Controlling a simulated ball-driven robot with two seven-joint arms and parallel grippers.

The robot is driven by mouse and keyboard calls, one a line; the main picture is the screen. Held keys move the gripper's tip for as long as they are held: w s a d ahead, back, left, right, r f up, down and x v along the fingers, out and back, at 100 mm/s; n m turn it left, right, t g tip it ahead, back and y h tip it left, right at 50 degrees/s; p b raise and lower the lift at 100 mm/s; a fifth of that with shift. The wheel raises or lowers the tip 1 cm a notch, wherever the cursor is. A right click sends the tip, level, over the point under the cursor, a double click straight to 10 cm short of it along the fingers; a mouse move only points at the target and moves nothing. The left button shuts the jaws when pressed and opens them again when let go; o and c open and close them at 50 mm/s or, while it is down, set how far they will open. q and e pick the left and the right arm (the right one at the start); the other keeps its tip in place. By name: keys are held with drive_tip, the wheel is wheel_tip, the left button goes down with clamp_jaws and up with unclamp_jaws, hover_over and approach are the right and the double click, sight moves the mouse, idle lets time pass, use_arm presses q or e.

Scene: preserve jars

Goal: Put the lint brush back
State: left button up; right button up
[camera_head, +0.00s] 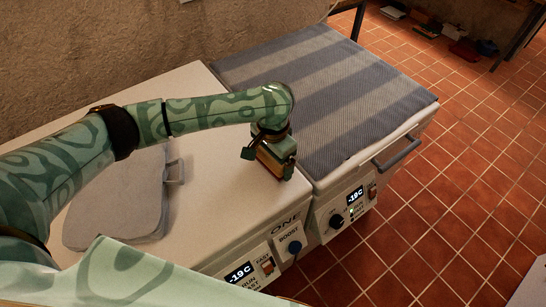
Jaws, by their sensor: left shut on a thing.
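My left gripper (270,163) is low over the white top of the left machine (225,205), close to the edge of the striped cloth surface (330,95). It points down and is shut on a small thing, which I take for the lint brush. The gripper's own body and fingers hide most of it, with only a brownish-red part showing between them. I cannot tell whether it touches the top. My right gripper is not in view.
A grey flat lid-like panel with a handle (120,205) lies on the white top at left. Control panels (255,270) with knobs and displays face the front. A handle (397,153) sticks out at right.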

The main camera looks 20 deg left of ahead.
use_arm(q)
drive_tip(key=shift+f, duration=0.1)
drive_tip(key=shift+f, duration=0.25)
drive_tip(key=o, duration=0.7)
drive_tip(key=shift+o, duration=0.2)
drive_tip(key=shift+f, duration=0.1)
